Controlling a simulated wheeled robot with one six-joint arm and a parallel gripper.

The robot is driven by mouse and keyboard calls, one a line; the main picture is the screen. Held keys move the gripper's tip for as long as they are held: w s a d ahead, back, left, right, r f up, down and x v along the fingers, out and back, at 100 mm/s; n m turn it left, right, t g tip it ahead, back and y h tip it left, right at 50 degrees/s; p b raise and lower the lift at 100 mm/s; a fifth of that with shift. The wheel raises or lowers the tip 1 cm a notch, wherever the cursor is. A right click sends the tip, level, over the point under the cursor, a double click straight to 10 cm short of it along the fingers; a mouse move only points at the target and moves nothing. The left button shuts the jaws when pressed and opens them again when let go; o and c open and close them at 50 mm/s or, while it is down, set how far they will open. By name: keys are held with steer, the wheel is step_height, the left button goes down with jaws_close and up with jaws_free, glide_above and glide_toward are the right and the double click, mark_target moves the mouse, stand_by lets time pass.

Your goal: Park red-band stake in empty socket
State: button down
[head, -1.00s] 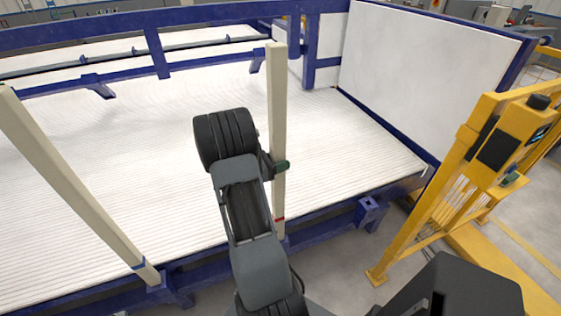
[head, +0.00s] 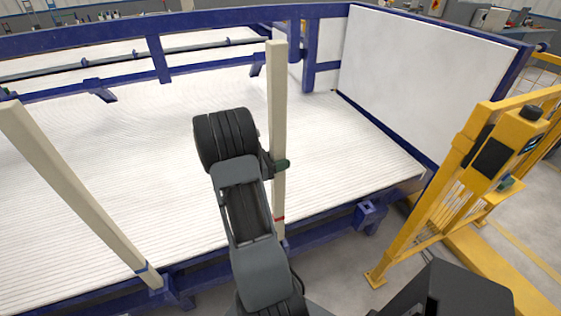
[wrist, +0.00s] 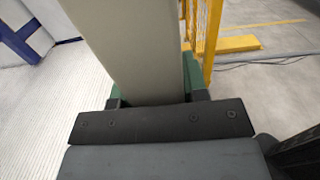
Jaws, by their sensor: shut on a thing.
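The red-band stake (head: 279,120) is a long cream post with a red band near its lower end. It stands about upright in the head view. My gripper (head: 277,165) is shut on it below mid-length. In the wrist view the stake (wrist: 128,45) rises between the green-padded jaws (wrist: 155,95). The empty socket (head: 371,216) is a blue square holder on the near rail, right of the stake's lower end and apart from it. The stake's bottom tip is partly hidden by my arm.
A blue-band stake (head: 75,190) leans in the picture at left, its foot at a blue socket (head: 175,292). The white ribbed bed (head: 130,170) lies behind. A yellow frame (head: 440,190) stands right of the empty socket, over open grey floor.

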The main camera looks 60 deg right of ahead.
mark_target(280, 113)
steer(key=shift+r+p, duration=1.8)
steer(key=shift+r, duration=1.05)
step_height(280, 113, up, 7)
steer(key=p, duration=0.5)
steer(key=shift+p, duration=0.35)
steer(key=shift+r, duration=2.35)
steer(key=shift+w, duration=0.1)
